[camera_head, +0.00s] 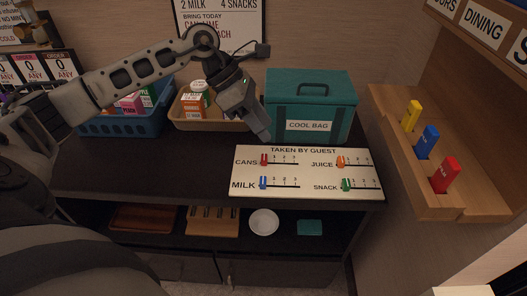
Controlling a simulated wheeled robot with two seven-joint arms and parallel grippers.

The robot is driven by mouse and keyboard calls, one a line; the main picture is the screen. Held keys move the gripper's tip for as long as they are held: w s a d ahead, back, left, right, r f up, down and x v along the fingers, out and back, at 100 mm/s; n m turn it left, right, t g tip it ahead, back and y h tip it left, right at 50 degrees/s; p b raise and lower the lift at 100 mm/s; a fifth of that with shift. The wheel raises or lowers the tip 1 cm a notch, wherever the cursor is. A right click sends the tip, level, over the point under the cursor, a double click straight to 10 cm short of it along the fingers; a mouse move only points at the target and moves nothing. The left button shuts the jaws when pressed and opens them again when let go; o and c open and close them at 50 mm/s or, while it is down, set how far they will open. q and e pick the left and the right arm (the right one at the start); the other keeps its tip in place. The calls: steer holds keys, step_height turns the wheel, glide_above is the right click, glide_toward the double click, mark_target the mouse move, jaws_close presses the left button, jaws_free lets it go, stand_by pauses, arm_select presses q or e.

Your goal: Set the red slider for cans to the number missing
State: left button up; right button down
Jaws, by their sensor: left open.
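The white board (310,194) headed "TAKEN BY GUEST" lies on the dark counter. Its red slider for cans (264,160) stands at the left end of the CANS track, left of the small numbers. My left gripper (265,136) points down just behind the board's top left edge, above and apart from the red slider. It is open and appears empty. A wall sign (218,22) reads "2 MILK 4 SNACKS" and "BRING TODAY", with a line about cans partly hidden by my arm. My right gripper is out of view.
Orange (341,161), blue (263,183) and green (346,184) sliders are on the same board. A teal cool bag (311,100) stands behind it. A blue basket (122,124) and tan tray (207,124) hold cartons. A wooden rack (431,185) with coloured tags is right.

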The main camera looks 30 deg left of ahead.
arm_select(q)
steer(key=a+r+y, duration=0.2)
steer(key=a+y, duration=0.1)
steer(key=a, duration=0.3)
glide_toward(266, 157)
steer(key=p+x, duration=0.1)
steer(key=x, duration=0.7)
steer(key=shift+f, duration=0.25)
